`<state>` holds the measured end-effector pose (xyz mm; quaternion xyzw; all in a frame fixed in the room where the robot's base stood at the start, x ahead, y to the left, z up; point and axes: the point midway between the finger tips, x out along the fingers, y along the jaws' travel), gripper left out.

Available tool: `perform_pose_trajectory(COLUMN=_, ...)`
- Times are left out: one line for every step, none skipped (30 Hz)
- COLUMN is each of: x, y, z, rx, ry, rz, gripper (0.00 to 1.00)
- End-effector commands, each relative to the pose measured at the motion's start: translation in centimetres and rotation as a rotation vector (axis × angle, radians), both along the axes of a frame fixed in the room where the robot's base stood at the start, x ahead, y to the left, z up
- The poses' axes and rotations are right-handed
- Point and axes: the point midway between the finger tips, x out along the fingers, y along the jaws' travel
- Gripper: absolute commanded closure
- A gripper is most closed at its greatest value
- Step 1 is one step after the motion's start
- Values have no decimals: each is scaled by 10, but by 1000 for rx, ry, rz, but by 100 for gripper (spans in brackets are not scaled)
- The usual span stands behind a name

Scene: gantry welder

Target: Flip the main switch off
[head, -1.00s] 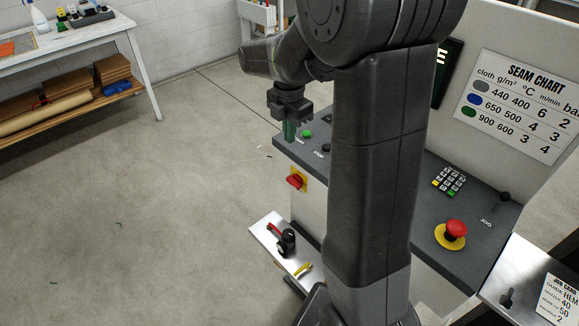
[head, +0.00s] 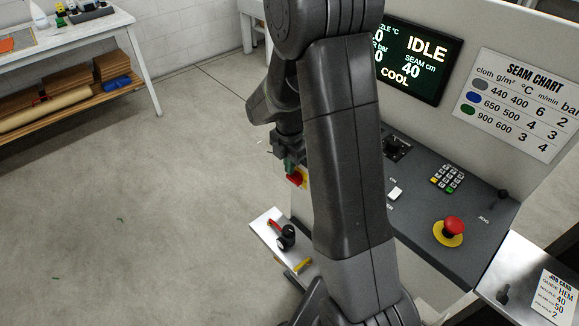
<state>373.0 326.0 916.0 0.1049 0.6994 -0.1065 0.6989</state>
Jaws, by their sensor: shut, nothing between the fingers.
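The main switch (head: 295,178) is a red rotary knob on a yellow plate, on the front face of the machine's console. It shows just left of my arm, and part of it and its plate is hidden. My gripper (head: 289,166) has greenish fingertips and is right at the top of the red knob in the picture. Its fingers are shut with nothing between them. I cannot tell whether they touch the knob. The knob's exact angle is hard to read.
The console (head: 455,190) carries a keypad (head: 447,178), a red emergency button (head: 453,228) and a white switch (head: 395,193). A screen (head: 412,62) reads IDLE and COOL.

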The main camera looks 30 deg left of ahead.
Motion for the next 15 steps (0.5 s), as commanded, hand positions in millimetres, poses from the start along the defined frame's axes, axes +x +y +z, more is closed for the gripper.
perform_pose_trajectory(x=0, y=0, z=-4, rx=-1, ry=0, rz=0, gripper=100)
perform_pose_trajectory(x=0, y=0, z=-6, rx=-1, ry=0, rz=0, gripper=100)
perform_pose_trajectory(x=0, y=0, z=-9, rx=-2, ry=2, rz=0, gripper=100)
perform_pose_trajectory(x=0, y=0, z=-10, rx=-1, ry=0, rz=0, gripper=100)
perform_pose_trajectory(x=0, y=0, z=-11, rx=-1, ry=0, rz=0, gripper=100)
perform_pose_trajectory(x=0, y=0, z=-12, rx=0, ry=0, rz=0, gripper=100)
perform_pose_trajectory(x=0, y=0, z=-13, rx=1, ry=0, rz=0, gripper=100)
perform_pose_trajectory(x=0, y=0, z=-13, rx=1, ry=0, rz=0, gripper=100)
perform_pose_trajectory(x=0, y=0, z=-13, rx=1, ry=0, rz=0, gripper=100)
perform_pose_trajectory(x=0, y=0, z=-13, rx=1, ry=0, rz=0, gripper=100)
perform_pose_trajectory(x=0, y=0, z=-13, rx=1, ry=0, rz=0, gripper=100)
perform_pose_trajectory(x=0, y=0, z=-13, rx=1, ry=0, rz=0, gripper=100)
perform_pose_trajectory(x=0, y=0, z=-13, rx=1, ry=0, rz=0, gripper=100)
perform_pose_trajectory(x=0, y=0, z=-13, rx=1, ry=0, rz=0, gripper=100)
perform_pose_trajectory(x=0, y=0, z=-13, rx=1, ry=0, rz=0, gripper=100)
